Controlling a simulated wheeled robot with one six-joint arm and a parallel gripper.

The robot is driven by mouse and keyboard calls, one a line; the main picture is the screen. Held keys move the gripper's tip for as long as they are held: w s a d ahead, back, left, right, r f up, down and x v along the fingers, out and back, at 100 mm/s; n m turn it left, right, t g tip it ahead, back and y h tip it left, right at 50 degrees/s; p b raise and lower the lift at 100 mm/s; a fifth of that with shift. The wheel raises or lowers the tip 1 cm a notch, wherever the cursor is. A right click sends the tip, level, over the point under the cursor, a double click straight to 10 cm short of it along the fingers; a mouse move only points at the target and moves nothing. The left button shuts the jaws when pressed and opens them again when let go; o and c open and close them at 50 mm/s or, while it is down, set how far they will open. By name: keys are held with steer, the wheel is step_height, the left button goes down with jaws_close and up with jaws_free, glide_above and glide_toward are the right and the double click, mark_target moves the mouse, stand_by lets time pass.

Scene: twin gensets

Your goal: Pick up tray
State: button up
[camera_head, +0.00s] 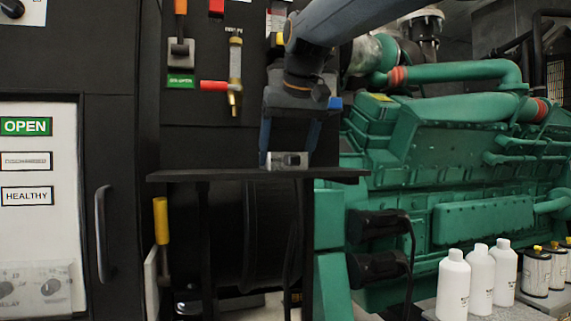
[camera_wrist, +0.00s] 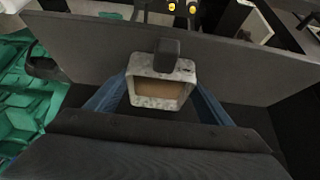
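A small grey mottled metal piece (camera_head: 287,160) stands on a black shelf, and it is the only tray-like thing I can make out. In the wrist view, this tray (camera_wrist: 160,65) has a thick rim, a brown inside and a dark block on its far edge. My gripper (camera_head: 288,158) points down over the shelf, with its blue fingers on either side of the tray. The fingers also flank it in the wrist view. They are very close to its sides, but I cannot tell whether they press on it.
The black shelf (camera_head: 200,176) is otherwise bare. A dark panel with levers (camera_head: 205,110) rises behind it. A green engine (camera_head: 450,190) fills the right side. White bottles (camera_head: 480,280) and canisters (camera_head: 537,272) stand at lower right. A cabinet with a handle (camera_head: 103,235) is at left.

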steer(key=c, duration=0.6)
steer(key=shift+r, duration=0.15)
